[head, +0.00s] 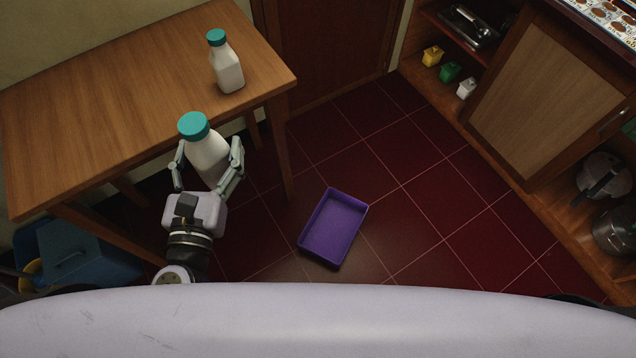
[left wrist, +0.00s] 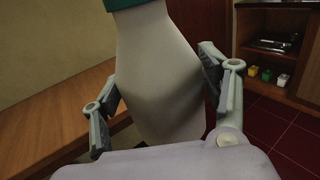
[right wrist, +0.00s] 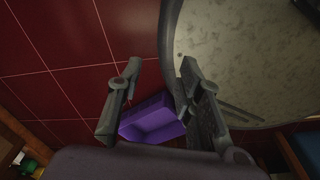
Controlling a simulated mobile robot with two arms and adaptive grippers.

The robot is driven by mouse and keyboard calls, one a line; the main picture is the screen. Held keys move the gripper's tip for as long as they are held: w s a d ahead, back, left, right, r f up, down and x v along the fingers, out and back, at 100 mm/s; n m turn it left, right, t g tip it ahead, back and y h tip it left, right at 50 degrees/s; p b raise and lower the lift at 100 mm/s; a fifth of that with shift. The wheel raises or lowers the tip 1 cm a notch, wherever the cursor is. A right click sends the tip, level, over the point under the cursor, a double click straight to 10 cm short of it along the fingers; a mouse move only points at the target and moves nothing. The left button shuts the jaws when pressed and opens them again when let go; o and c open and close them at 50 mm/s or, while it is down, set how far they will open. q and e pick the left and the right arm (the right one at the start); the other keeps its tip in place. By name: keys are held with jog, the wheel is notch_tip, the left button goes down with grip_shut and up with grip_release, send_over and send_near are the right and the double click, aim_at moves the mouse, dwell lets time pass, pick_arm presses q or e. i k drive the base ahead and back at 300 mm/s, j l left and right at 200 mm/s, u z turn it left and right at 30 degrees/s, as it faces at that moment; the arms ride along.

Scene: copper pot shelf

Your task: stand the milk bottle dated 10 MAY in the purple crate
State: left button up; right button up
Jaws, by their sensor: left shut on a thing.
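My left gripper (head: 208,160) is shut on a white milk bottle with a teal cap (head: 206,148), held upright in front of the table edge. In the left wrist view the bottle (left wrist: 160,75) fills the space between the fingers. A second white bottle with a teal cap (head: 227,72) stands on the table. No date shows on either bottle, so I cannot tell which is 10 MAY. The purple crate (head: 333,232) lies empty on the floor, right of the held bottle. My right gripper (right wrist: 160,70) is open and empty; the crate (right wrist: 153,118) shows beyond its fingers.
The wooden table (head: 90,100) is at the left, with blue bins (head: 85,250) below its near end. A wooden cabinet (head: 545,90) with pots and small coloured bins stands at the right. The red tiled floor (head: 420,190) around the crate is clear.

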aim_at(344, 221)
jog(key=l+z, duration=0.2)
jog(key=z, duration=0.15)
jog(key=l+z, duration=0.2)
jog(key=z, duration=0.2)
jog(key=l+z, duration=0.15)
jog(key=z, duration=0.2)
jog(key=i+l, duration=1.15)
jog(key=i+u, duration=0.25)
jog(key=u, duration=0.2)
jog(key=i+u, duration=0.25)
jog(key=u, duration=0.15)
jog(key=i+l+u, duration=0.15)
jog(key=u, duration=0.3)
jog(key=i+l+u, duration=0.2)
jog(key=u, duration=0.2)
jog(key=i+u, duration=0.15)
jog(key=u, duration=0.25)
jog(key=i+l+u, duration=0.15)
jog(key=u, duration=0.25)
jog(key=i+l+u, duration=0.1)
jog(key=u, duration=0.35)
jog(key=i+l+u, duration=0.1)
jog(key=l+u, duration=0.15)
jog(key=u, duration=0.15)
jog(key=l+u, duration=0.2)
jog(key=u, duration=0.2)
jog(key=i+l+u, duration=0.15)
jog(key=l+u, duration=1.3)
